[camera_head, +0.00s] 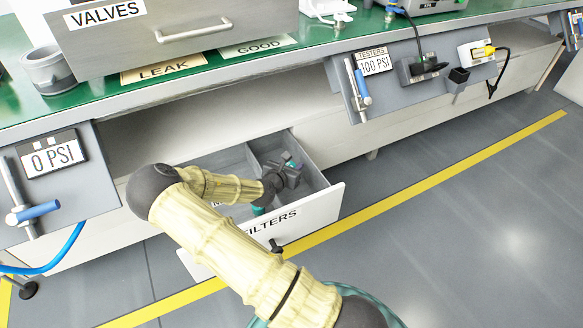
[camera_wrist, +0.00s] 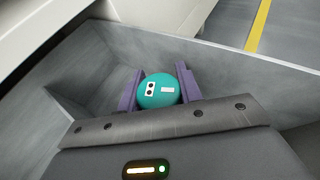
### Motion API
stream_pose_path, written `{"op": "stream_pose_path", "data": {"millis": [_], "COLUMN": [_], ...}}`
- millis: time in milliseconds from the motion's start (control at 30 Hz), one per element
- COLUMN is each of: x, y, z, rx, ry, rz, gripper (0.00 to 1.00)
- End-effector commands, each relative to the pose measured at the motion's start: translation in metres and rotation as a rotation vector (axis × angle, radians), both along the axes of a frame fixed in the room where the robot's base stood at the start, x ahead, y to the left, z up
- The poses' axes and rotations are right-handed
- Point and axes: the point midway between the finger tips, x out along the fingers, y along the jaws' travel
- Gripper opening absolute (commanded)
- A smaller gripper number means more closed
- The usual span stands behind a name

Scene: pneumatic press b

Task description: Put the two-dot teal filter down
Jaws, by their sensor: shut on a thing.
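The two-dot teal filter (camera_wrist: 166,99) is round, with two black dots on a white patch and a white mark beside them. My gripper (camera_wrist: 158,88) is shut on it, with one purple finger on each side. In the head view my gripper (camera_head: 284,172) is in or just over the right part of the open FILTERS drawer (camera_head: 325,203), and only a bit of teal shows there. Whether the filter touches the drawer floor (camera_wrist: 105,72) cannot be told. Another teal thing (camera_head: 258,209) shows in the drawer beneath my arm, mostly hidden.
A divider (camera_head: 252,160) splits the drawer, and its walls stand close around my gripper. Above is the bench with the VALVES drawer (camera_head: 180,35), the LEAK mat (camera_head: 163,69) and the GOOD mat (camera_head: 257,47). The 0 PSI panel (camera_head: 60,180) hangs at left, the testers panel (camera_head: 385,95) at right.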

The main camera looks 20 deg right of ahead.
Motion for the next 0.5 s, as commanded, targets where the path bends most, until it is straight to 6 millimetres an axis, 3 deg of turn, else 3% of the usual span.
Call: {"op": "stream_pose_path", "data": {"millis": [500], "x": [0.0], "y": [0.0], "z": [-0.01], "rx": [-0.001], "ry": [0.001], "rz": [-0.001], "gripper": [0.0]}}
